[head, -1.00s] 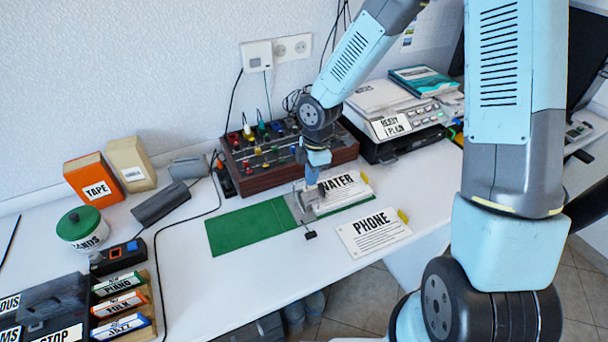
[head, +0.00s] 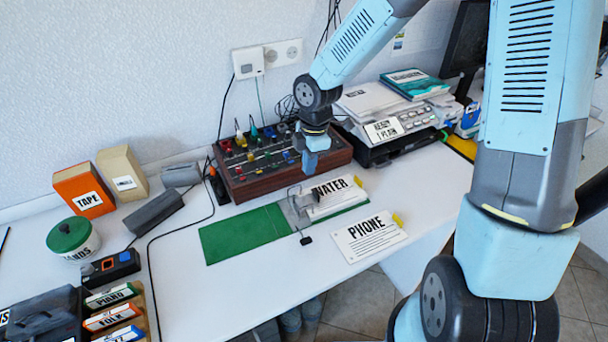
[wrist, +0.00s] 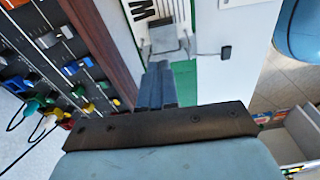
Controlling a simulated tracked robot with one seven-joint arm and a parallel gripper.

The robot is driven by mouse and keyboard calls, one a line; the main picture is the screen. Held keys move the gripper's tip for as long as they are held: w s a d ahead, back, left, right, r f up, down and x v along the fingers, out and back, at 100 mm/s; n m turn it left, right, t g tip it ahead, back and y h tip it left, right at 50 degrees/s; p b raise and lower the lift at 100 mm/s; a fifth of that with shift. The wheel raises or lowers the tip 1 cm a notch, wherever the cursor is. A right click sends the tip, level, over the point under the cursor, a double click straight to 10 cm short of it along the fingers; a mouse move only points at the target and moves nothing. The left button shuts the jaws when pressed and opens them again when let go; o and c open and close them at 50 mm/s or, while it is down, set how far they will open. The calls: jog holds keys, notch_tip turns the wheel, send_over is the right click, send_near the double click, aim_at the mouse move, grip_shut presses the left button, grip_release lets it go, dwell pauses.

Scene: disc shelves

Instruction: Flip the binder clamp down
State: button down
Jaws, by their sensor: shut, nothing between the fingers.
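The open green binder (head: 245,235) lies flat on the white desk. Its grey metal clamp (head: 299,212) sits along the spine, at the left edge of the WATER sheet (head: 333,193). A thin wire part of the clamp appears raised; its exact angle is hard to tell. A black-tipped lever (head: 306,240) sticks out toward the desk's front. The wrist view also shows the clamp (wrist: 164,40) and the lever's black tip (wrist: 226,53). My gripper (head: 309,172) is shut and empty, above and behind the clamp, apart from it. Its fingers (wrist: 158,72) point toward the clamp in the wrist view.
A mixer panel with coloured knobs (head: 235,180) stands close behind my gripper. The PHONE sheet (head: 368,240) lies right of the binder. A printer (head: 390,125) is at the back right. A black cable (head: 152,250) crosses the desk left of the binder.

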jog(key=w+d+r, duration=0.2)
jog(key=d+r, duration=0.2)
jog(key=r, duration=0.1)
jog(key=shift+r, duration=0.4)
jog(key=shift+d, duration=0.1)
jog(key=s+d+r+m+t+h, duration=0.1)
jog(key=s+d+r+m+t, duration=0.15)
jog(key=d+r+m, duration=0.4)
jog(key=s+d+r+m+t+h, duration=0.1)
jog(key=s+d+r+m, duration=0.35)
jog(key=r, duration=0.25)
jog(key=s+d+r+m+t, duration=0.1)
jog(key=s+d+r+m, duration=0.3)
jog(key=s+m, duration=0.2)
jog(key=s+d+r+m+t+y, duration=0.1)
jog(key=s+d+r+m, duration=0.3)
jog(key=s+m, duration=0.2)
jog(key=shift+d+r, duration=0.2)
jog(key=shift+r, duration=0.05)
jog(key=shift+s+t, duration=0.1)
jog(key=shift+t, duration=0.15)
